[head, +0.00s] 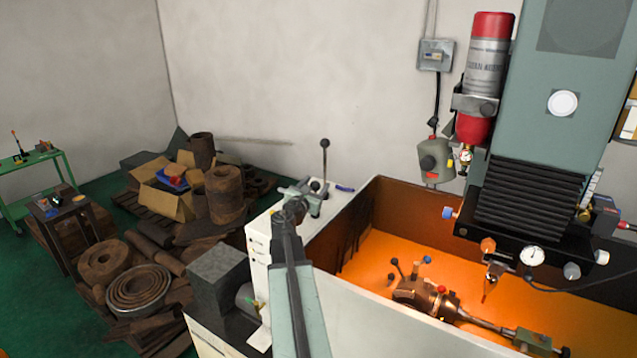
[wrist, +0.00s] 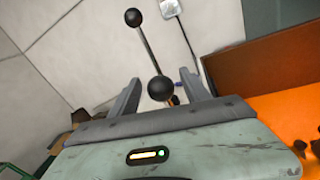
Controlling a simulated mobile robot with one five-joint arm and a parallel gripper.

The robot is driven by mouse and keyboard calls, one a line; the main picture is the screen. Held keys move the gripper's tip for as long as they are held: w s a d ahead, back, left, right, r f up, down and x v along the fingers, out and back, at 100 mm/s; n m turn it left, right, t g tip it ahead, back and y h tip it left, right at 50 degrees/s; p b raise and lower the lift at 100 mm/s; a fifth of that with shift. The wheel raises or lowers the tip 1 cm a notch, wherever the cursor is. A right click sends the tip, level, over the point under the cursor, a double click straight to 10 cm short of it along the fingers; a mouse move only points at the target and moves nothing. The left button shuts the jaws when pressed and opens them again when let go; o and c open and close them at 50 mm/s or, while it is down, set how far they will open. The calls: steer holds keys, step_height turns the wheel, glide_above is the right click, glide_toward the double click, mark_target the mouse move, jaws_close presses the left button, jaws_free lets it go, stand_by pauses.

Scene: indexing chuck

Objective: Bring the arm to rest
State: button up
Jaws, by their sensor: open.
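My arm reaches up from the bottom middle of the head view. My gripper (head: 305,190) is over the white cabinet top at the left end of the machine enclosure. In the wrist view my gripper (wrist: 161,92) has its two grey fingers apart. A lever with a black ball knob (wrist: 160,88) shows between the fingers, with its rod and another black ball (wrist: 133,17) above. In the head view the upright lever (head: 325,145) rises just beyond my gripper. I cannot tell whether the fingers touch the lever.
The orange-lined enclosure (head: 408,247) lies to the right and holds the indexing chuck (head: 428,298). A grey machine column (head: 565,100) hangs above it. A grey block (head: 217,275) sits left of my arm. Rusty metal parts and an open cardboard box (head: 165,195) crowd the floor at left.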

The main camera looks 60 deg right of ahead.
steer(key=a, duration=0.2)
steer(key=s+a, duration=0.1)
steer(key=a, duration=0.1)
steer(key=shift+a, duration=0.35)
steer(key=shift+w, duration=0.1)
